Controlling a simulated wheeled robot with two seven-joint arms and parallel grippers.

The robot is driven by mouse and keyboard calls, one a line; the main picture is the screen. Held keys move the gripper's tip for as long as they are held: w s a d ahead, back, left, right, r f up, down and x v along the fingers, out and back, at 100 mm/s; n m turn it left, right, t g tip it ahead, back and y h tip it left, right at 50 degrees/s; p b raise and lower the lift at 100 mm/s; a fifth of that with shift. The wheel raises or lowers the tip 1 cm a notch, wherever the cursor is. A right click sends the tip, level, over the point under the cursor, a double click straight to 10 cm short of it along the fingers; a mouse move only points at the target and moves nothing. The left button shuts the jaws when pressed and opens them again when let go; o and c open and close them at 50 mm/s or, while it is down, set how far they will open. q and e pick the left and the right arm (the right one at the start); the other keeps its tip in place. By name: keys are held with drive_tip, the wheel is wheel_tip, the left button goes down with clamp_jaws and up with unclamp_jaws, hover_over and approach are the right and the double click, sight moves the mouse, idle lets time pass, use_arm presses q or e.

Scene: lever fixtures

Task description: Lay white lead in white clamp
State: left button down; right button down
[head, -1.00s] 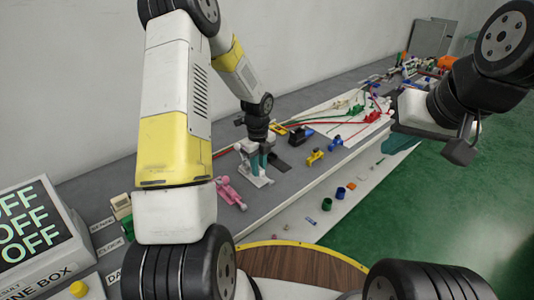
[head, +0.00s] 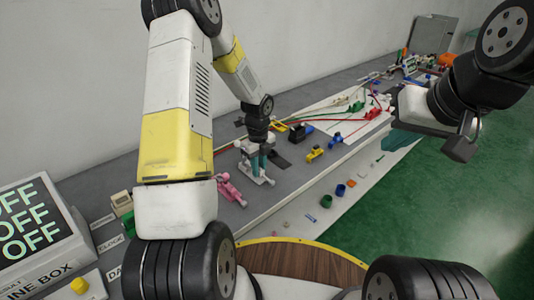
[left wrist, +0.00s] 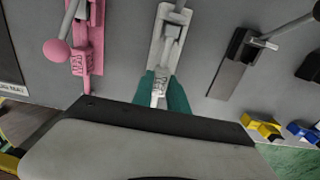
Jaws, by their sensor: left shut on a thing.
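The white clamp (head: 264,180) stands on the grey bench; in the left wrist view its pale base and raised lever part (left wrist: 170,38) are at top centre. My left gripper (head: 257,162) is low over it. In the left wrist view its teal fingers (left wrist: 161,92) are shut on a small white ribbed piece (left wrist: 159,88) at the clamp's near end. I cannot tell whether this piece is the white lead or part of the clamp. No separate white lead can be made out. My right gripper (head: 402,140) is at the right, away from the clamp; its jaw opening is unclear.
A pink clamp (head: 229,188) stands just left of the white one. A black clamp (left wrist: 232,62), a yellow fixture (head: 315,153) and a blue one (head: 335,139) stand to the right. Red and green leads cross the bench behind. A lower white ledge (head: 300,222) holds small loose parts.

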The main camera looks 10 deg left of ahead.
use_arm(q)
drive_tip(key=shift+f, duration=0.15)
drive_tip(key=shift+f, duration=0.35)
idle(0.3)
drive_tip(key=c, duration=0.7)
unclamp_jaws()
drive_tip(key=shift+c, duration=0.2)
drive_tip(key=shift+r, duration=3.45)
